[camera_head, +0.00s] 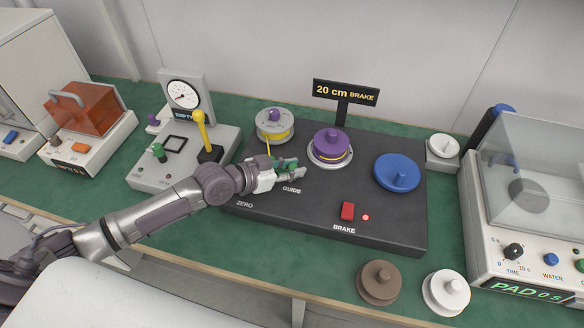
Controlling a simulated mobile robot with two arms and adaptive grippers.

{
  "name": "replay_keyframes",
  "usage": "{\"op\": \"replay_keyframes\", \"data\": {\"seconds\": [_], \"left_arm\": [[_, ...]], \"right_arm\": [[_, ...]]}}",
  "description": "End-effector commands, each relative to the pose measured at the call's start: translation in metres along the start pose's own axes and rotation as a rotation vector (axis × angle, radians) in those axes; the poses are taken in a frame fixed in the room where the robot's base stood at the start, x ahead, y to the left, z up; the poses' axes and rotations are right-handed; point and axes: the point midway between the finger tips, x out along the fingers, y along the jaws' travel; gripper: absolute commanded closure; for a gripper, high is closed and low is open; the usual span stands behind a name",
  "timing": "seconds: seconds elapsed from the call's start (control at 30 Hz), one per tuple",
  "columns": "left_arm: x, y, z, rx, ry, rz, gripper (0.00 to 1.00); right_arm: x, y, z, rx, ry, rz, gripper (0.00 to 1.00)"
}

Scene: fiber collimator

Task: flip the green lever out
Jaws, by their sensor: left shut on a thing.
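The green lever (287,163) is near the word GUIDE on the black spooling base (300,222). My left gripper (293,172) is at the lever, with its fingers shut on it. The fingers and hand hide much of the lever, so its exact angle cannot be told. My right gripper is not in view.
On the base are a spool with yellow fiber (274,126), a purple-capped spool (331,147), a blue disc (397,173) and a red brake switch (347,211). A yellow lever (201,131) stands behind my arm. Brown (378,284) and white (446,293) discs lie in front.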

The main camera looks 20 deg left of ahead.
Motion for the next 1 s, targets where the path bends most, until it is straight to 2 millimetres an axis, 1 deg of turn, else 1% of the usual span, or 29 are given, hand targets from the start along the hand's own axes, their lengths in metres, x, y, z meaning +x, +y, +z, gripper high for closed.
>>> {"op": "replay_keyframes", "data": {"seconds": [0.03,0.17,0.2,0.37,0.47,0.57,0.67,0.9,1.0], "left_arm": [[0.0,0.0,-0.001,-0.001,0.001,0.0,0.72],[0.0,0.0,-0.001,-0.001,0.001,0.0,0.5],[0.0,0.0,-0.001,-0.001,0.001,0.0,0.48],[0.0,0.0,-0.001,-0.001,0.001,0.0,0.48],[0.0,0.0,0.0,0.0,0.001,0.0,0.48],[-0.006,-0.001,0.001,0.0,-0.001,-0.002,0.48],[-0.02,-0.001,0.002,0.002,-0.003,-0.002,0.48],[-0.072,-0.001,0.002,0.004,-0.006,-0.001,0.48],[-0.091,0.0,0.002,0.004,-0.005,0.0,0.48]], "right_arm": [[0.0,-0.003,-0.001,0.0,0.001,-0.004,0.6],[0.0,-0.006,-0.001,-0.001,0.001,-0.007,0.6],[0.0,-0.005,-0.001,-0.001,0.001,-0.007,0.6],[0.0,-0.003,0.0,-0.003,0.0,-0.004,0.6],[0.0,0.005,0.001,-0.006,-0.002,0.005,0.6],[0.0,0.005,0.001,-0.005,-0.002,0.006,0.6],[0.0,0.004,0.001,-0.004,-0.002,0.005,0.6],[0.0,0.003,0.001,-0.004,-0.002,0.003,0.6],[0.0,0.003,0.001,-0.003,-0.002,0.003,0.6]]}}
